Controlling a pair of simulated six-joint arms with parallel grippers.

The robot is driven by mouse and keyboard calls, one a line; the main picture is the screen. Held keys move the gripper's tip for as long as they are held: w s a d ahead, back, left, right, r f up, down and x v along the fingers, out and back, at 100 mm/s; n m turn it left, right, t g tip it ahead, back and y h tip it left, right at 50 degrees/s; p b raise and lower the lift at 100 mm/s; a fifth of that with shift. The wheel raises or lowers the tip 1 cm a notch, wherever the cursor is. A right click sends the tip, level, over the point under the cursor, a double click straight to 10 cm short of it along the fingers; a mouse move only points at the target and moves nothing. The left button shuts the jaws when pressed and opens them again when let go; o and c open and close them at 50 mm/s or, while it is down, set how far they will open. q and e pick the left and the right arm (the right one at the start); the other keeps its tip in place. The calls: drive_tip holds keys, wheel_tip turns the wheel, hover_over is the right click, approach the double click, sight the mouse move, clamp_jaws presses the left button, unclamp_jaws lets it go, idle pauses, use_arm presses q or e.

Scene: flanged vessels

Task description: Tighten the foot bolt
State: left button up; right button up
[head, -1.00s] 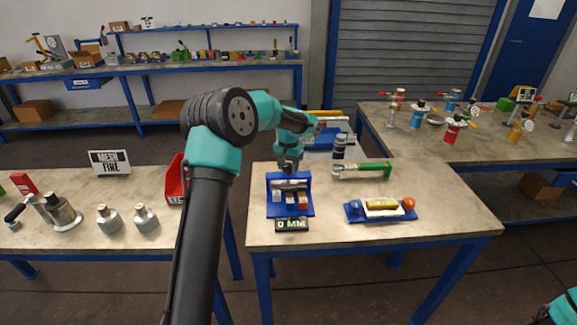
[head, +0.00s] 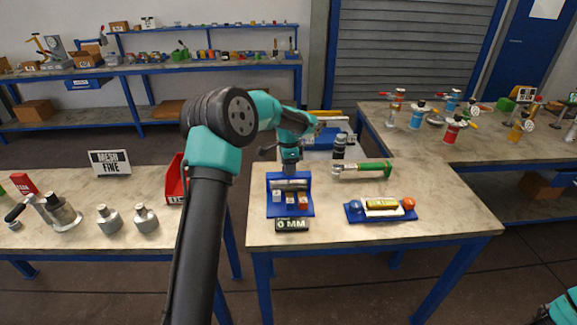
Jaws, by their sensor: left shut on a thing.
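My left gripper (head: 290,169) points down at the back of a small blue stand (head: 274,209) on the middle table. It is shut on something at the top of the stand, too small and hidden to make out. A grey cylinder (head: 288,185) lies across the stand, just below the gripper. Small blocks (head: 302,200) sit in front of it. A dark readout (head: 292,225) reading "0 MM" is at the stand's front. I cannot make out the foot bolt. My right gripper is out of view.
A green-handled tool (head: 372,167) lies right of the stand, near a dark upright cylinder (head: 339,147). Grey vessels (head: 146,219) and a red bin (head: 174,184) stand on the left table.

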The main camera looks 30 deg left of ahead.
use_arm(q)
drive_tip(key=m, duration=0.5)
drive_tip(key=shift+m, duration=0.3)
drive_tip(key=m, duration=0.5)
idle(0.4)
drive_tip(key=o, duration=0.9)
drive_tip(key=shift+r, duration=0.15)
wheel_tip(320, 180, up, 17)
drive_tip(key=shift+r, duration=0.1)
idle(0.3)
